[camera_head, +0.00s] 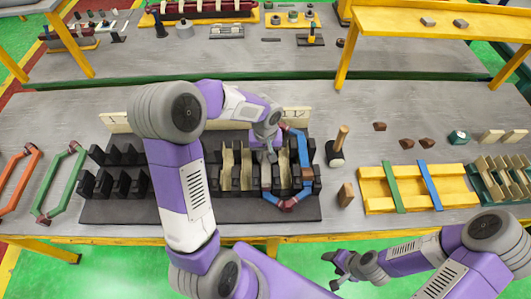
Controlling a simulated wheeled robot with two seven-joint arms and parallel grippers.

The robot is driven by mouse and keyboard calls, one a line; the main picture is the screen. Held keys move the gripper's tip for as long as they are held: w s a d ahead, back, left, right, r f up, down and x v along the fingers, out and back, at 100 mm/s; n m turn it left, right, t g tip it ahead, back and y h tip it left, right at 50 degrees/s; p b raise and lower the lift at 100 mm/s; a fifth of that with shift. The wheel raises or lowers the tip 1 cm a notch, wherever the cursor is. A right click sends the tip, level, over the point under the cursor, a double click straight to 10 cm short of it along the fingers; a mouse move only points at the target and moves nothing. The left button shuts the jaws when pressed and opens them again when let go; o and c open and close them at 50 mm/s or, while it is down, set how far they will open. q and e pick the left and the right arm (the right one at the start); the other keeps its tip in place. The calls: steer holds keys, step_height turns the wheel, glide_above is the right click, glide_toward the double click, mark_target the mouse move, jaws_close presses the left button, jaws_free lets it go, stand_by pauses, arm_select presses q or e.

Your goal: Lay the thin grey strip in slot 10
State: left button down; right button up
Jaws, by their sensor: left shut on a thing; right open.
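The dark stator block (150,212) lies on the table with rows of black teeth and slots between them. Cream liners (227,168) stand in some of its middle slots. A blue coil with brown ends (305,165) sits around teeth at its right part. I cannot read which slot is number 10. My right gripper (339,270) is open and empty in front of the table's edge.
A hammer (336,155) and a wooden wedge (346,194) are right of the block. A yellow tray (408,172) with green and blue strips is further right. Green (47,194) and orange (16,184) coils lie left. My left arm hides part of the block.

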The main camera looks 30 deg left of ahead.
mark_target(266, 159)
arm_select(q)
steer(key=shift+f+b, duration=0.85)
steer(key=shift+f, duration=0.15)
stand_by(0.8)
steer(key=c, duration=0.8)
jaws_free()
steer(key=shift+o, duration=0.2)
steer(key=shift+r, duration=0.2)
steer(key=shift+r+p, duration=0.55)
steer(key=shift+r, duration=0.1)
steer(key=shift+r, duration=0.1)
step_height(266, 159, up, 7)
steer(key=p, duration=0.5)
steer(key=shift+r, duration=0.15)
